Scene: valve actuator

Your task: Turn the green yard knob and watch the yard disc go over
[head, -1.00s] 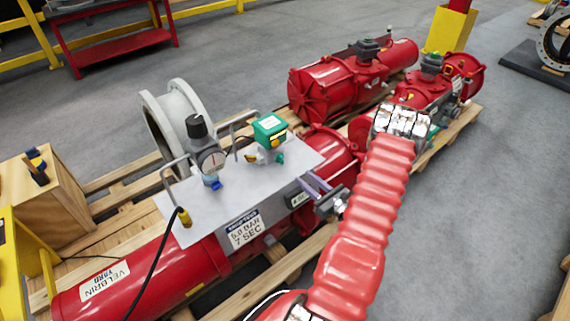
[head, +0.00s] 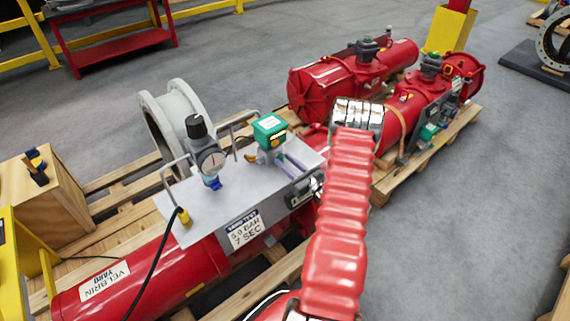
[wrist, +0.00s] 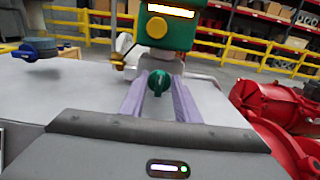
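The green yard knob (wrist: 158,83) is low on the front of the valve unit, below a green housing (wrist: 171,36). A round yellow disc (wrist: 156,27) is on the housing front, under a lit window. I cannot tell whether this is the yard disc. The green housing also shows in the head view (head: 269,128), above the grey plate. My gripper (wrist: 158,84) has two purple fingers, one on each side of the knob, with gaps visible between fingers and knob. In the head view the fingers (head: 290,165) reach toward the unit and hide the knob.
The grey plate (head: 190,208) carries a black-topped gauge regulator (head: 208,152) and metal handles left of the unit. A black hose runs from its yellow fitting. Red actuators (head: 335,85) lie behind on wooden pallets.

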